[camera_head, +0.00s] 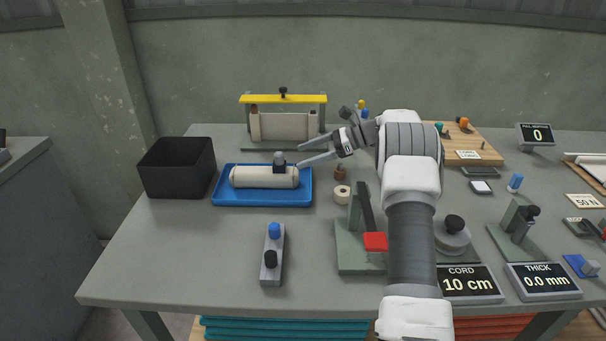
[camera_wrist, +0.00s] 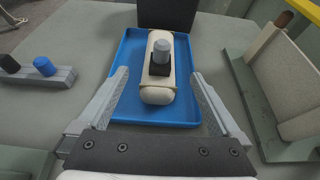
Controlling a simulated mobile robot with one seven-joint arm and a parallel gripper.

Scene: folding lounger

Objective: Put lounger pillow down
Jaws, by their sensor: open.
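The lounger pillow (camera_head: 264,178) is a cream bolster with a grey knob on a dark block on top. It lies in the blue tray (camera_head: 262,199) at the left of the table. The wrist view shows the pillow (camera_wrist: 156,96) lengthwise in the tray (camera_wrist: 130,80), resting on its floor. My gripper (camera_head: 305,150) is open and empty, to the right of the pillow. In the wrist view, the fingers of my gripper (camera_wrist: 162,88) stand apart, with the pillow's near end between and beyond them, touching neither finger.
A black bin (camera_head: 177,167) stands left of the tray. A frame with a yellow bar (camera_head: 283,99) and cream pad stands behind it. A grey block with blue and black knobs (camera_head: 272,256) is in front. A tape roll (camera_head: 342,193) lies right. The front left table is clear.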

